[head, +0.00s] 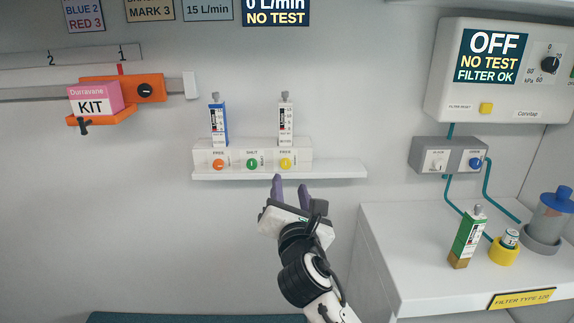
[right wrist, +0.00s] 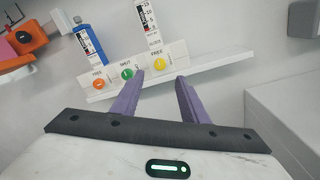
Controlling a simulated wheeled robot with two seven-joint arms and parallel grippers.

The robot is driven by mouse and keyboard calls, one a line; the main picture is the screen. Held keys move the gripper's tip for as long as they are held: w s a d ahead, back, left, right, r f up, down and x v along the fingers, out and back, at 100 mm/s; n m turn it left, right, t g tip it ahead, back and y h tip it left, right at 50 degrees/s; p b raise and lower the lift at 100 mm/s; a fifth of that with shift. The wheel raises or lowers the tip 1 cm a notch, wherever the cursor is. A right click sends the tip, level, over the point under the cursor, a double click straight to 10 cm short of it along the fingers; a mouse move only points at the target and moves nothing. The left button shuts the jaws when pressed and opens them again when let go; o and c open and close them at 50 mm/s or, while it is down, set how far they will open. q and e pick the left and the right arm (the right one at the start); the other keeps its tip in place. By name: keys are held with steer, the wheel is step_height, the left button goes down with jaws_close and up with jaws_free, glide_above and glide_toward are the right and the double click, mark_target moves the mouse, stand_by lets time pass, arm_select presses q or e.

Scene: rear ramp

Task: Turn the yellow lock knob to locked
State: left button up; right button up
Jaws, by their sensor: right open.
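The yellow lock knob (head: 285,163) is on the front of a white block on the wall shelf, under a label that reads FREE. It also shows in the right wrist view (right wrist: 159,61). Beside it to the left are a green knob (head: 252,164) labelled SHUT and an orange knob (head: 219,164) labelled FREE. My right gripper (head: 290,187) is open and empty, just below and in front of the yellow knob. In the right wrist view its purple fingers (right wrist: 155,90) point toward the shelf, apart from the knob. My left gripper is not in view.
A white flowmeter (head: 285,118) stands above the yellow knob and a blue one (head: 218,119) above the orange knob. The white shelf (head: 340,171) juts out under the knobs. An orange carriage (head: 142,89) with a pink kit is at left. A white counter (head: 390,225) stands at right.

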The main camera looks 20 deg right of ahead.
mark_target(286, 165)
steer(key=x, duration=1)
steer(key=shift+s, duration=0.1)
jaws_close()
